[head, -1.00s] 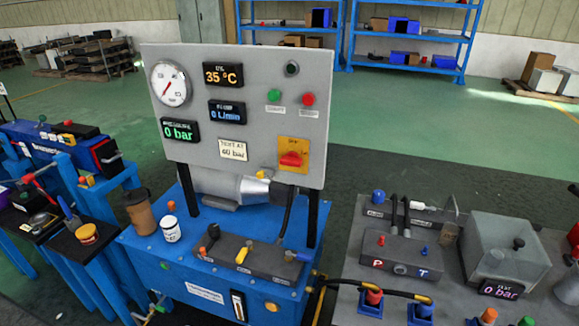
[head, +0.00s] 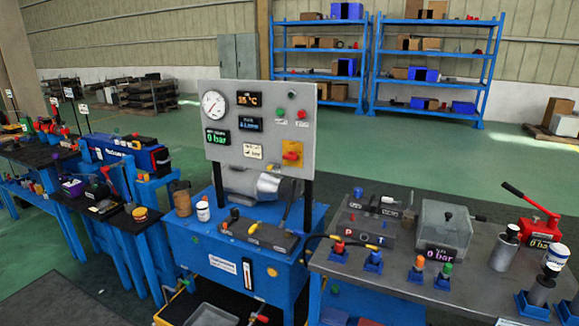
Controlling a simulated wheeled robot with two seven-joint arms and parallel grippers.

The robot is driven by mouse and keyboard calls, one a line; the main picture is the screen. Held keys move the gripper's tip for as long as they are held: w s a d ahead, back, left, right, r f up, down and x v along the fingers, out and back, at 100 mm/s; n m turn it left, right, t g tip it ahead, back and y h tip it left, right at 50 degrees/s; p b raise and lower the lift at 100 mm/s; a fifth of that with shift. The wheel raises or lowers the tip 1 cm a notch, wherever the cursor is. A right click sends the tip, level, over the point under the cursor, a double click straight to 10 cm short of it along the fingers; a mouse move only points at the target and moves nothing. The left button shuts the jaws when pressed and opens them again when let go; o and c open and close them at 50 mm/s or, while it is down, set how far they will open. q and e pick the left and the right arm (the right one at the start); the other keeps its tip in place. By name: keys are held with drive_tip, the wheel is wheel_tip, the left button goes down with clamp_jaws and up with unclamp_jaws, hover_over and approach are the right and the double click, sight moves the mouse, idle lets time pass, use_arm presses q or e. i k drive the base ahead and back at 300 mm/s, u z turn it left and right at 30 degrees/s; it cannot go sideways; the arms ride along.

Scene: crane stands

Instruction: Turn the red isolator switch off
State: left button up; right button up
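The red isolator switch (head: 291,157) sits on a yellow-orange plate (head: 292,148) at the lower right of the grey control panel (head: 226,107). The panel stands upright on the blue power unit (head: 211,240). The red handle looks roughly horizontal, but it is too small to tell its exact position. The panel also carries a round gauge (head: 214,104), lit displays, a green button (head: 281,113) and a red button (head: 302,114). Neither of my grippers shows in the head view.
A grey bench (head: 392,266) at the right holds a clear box (head: 444,229), coloured couplings and a red hand pump (head: 541,226). Blue tables (head: 120,228) with tools stand at the left. Blue shelving (head: 373,70) stands behind. Green floor (head: 375,140) is open between.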

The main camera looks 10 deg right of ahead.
sight(291, 154)
drive_tip(key=u, duration=0.55)
drive_tip(key=i, duration=0.6)
drive_tip(key=u, duration=0.45)
